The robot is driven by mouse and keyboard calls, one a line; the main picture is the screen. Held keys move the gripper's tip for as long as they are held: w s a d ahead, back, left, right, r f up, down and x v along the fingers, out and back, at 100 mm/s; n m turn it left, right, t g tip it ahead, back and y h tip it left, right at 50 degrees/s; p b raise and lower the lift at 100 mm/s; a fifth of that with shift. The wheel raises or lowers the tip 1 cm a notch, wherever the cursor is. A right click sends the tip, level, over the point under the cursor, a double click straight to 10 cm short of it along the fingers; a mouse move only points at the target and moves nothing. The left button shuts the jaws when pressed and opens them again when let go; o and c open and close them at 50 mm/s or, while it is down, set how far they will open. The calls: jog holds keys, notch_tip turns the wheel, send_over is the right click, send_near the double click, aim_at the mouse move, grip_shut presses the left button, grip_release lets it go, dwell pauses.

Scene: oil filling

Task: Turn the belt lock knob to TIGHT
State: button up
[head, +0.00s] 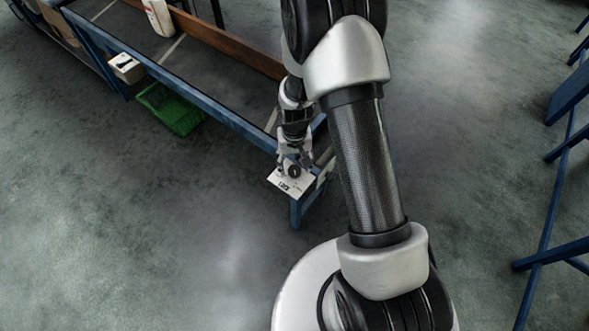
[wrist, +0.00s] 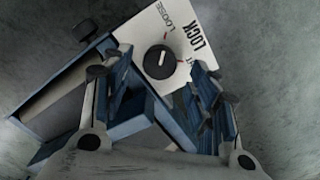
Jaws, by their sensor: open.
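The lock panel (wrist: 150,28) is a white plate with LOOSE and LOCK printed on it. Its black round knob (wrist: 160,61) has a white pointer line, which points roughly toward the top of the wrist view. In the head view, my gripper (head: 294,160) is over the panel (head: 283,186) at the bench corner.
The blue-framed bench (head: 225,118) runs to the upper left, with a wooden rail (head: 232,42) along it. A white bottle (head: 159,17), a small white box (head: 126,68) and a green crate (head: 172,110) are farther off. Blue frames (head: 550,252) stand at the right. Open floor lies between.

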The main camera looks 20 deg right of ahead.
aim_at(294, 171)
jog(key=shift+f+b, duration=0.3)
jog(key=shift+f, duration=1.15)
jog(key=c, duration=1.1)
